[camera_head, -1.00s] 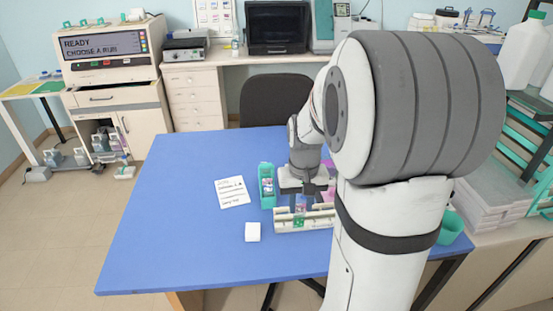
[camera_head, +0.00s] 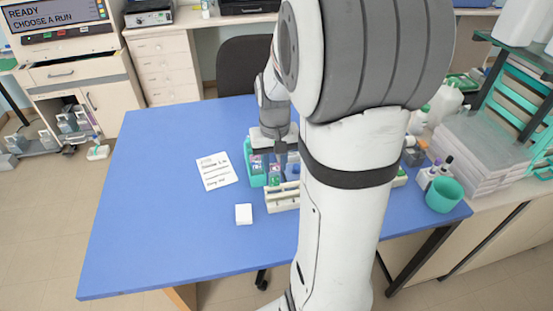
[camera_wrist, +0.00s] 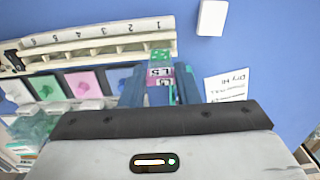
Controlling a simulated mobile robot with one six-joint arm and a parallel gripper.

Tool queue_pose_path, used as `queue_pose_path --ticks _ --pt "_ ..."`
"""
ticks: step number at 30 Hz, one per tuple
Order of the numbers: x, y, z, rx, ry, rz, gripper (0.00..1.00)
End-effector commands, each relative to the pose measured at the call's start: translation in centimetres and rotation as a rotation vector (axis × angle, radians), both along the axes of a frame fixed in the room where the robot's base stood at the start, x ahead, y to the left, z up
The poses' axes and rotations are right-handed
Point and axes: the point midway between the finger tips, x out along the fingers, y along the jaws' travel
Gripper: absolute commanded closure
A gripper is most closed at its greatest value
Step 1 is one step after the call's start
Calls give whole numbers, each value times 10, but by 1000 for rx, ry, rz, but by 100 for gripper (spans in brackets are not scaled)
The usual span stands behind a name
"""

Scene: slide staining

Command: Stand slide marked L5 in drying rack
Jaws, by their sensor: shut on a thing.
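My gripper (camera_wrist: 158,90) is shut on a slide (camera_wrist: 159,71) in the wrist view. The slide has a green end and a pale label that seems to read L5. In the head view my gripper (camera_head: 277,168) holds it behind or above the rack's left end; I cannot tell its exact height. The drying rack (camera_wrist: 98,46) is a cream, long, numbered, slotted holder. In the wrist view it lies to the left of and beyond the slide. The rack also shows in the head view (camera_head: 283,198), its right part hidden by my arm.
Coloured staining vessels (camera_wrist: 86,82) stand beside the rack. A teal holder (camera_head: 257,173) is left of my gripper. A written card (camera_head: 216,171) and a white block (camera_head: 243,214) lie on the blue table (camera_head: 150,220). The table's left side is clear.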

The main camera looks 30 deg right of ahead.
Motion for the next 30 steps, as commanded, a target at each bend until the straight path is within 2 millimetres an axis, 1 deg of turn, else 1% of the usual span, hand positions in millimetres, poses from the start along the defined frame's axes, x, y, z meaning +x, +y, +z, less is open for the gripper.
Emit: queue_pose_path --ticks 1,18,24,30 --pt "0 0 -7 0 0 0 100" --pt "0 -1 -46 0 0 -2 100" --pt "0 -1 -55 0 -1 -2 100" --pt "0 -1 -56 0 -1 -3 100"
